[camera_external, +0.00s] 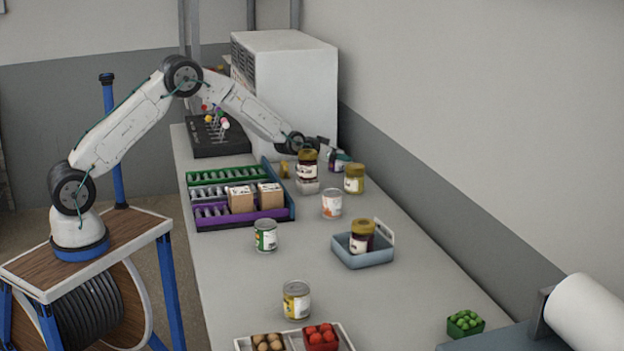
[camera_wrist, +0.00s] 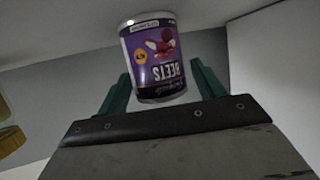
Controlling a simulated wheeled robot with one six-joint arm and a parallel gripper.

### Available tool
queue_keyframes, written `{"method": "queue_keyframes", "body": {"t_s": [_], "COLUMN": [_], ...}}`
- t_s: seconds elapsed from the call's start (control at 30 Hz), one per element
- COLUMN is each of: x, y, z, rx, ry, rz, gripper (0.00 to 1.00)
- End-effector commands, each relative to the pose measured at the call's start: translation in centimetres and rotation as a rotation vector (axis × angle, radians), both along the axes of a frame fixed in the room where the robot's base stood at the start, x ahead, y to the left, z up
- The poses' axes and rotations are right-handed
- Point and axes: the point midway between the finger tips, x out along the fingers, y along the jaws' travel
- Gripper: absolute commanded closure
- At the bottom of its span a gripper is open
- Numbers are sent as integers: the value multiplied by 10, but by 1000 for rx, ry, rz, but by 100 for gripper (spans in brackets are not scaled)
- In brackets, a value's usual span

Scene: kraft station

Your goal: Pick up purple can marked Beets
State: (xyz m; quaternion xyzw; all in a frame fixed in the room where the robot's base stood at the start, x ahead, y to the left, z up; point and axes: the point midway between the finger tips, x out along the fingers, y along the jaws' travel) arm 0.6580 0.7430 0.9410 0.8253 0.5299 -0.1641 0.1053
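The purple can marked Beets (camera_wrist: 155,62) fills the upper middle of the wrist view, with its label upside down there. My gripper (camera_wrist: 161,82) has its two green fingers on either side of the can, with a narrow gap at the right finger; the left finger lies very close to the can's edge. The fingers look open around the can, not clearly pressed on it. In the external view my gripper (camera_external: 332,156) is at the far part of the counter, and the can (camera_external: 339,162) shows only as a small, partly hidden purple patch by the fingers.
A white cabinet (camera_external: 290,90) stands behind. An orange-labelled can (camera_external: 332,203) and blue bin (camera_external: 364,259) are nearer.

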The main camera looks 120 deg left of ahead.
Motion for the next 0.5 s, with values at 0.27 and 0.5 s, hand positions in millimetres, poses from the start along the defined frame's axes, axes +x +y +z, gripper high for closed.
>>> {"method": "queue_keyframes", "body": {"t_s": [0.27,0.5], "x": [0,0], "y": [0,0], "z": [1,8], "rx": [1,1], "ry": [0,-2], "rz": [0,0], "gripper": [76,76]}}
